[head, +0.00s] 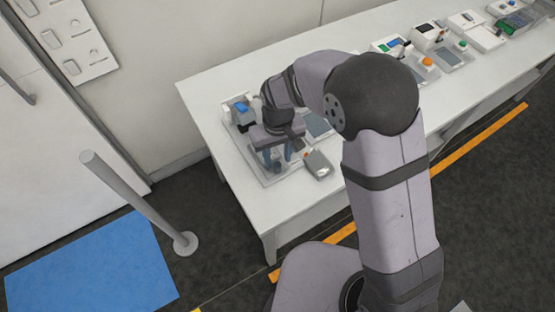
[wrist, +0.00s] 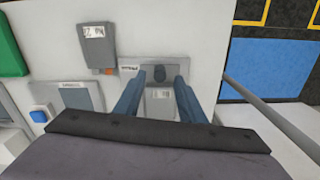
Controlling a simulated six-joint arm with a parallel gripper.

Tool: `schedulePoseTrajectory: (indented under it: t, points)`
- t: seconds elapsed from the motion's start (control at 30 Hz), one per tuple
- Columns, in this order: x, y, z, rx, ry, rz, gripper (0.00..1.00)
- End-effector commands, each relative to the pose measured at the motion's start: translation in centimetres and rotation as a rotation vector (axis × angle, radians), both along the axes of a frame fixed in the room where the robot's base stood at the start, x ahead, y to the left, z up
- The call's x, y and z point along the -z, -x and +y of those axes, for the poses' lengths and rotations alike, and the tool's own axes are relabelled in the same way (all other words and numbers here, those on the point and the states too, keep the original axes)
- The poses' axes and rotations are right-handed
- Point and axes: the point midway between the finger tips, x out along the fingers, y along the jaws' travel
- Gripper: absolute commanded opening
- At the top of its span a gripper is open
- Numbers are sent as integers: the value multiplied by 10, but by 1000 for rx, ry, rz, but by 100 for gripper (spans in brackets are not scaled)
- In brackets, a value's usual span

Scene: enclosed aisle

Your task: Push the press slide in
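A pale grey station plate (head: 262,181) lies at the left end of the white table. My gripper (head: 278,158) points down over the plate in the head view. My wrist hides part of the station.
A grey box with an orange tab (head: 318,164) stands right of the gripper. A device with a blue top (head: 241,108) is behind it. Several other devices line the table's far right. A grey post (head: 140,200) and a blue floor mat (head: 92,265) are left of the table.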

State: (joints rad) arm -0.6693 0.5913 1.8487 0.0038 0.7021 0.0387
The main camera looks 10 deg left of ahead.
Motion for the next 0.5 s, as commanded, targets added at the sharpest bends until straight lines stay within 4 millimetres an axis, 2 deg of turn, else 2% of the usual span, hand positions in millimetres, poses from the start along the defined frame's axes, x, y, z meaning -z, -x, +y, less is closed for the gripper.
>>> schedulePoseTrajectory:
  t: [0.23, 0.5]
  points:
    - [24, 1, 0, 0, 1, 2, 36]
    - [30, 0, 0, 0, 0, 0, 36]
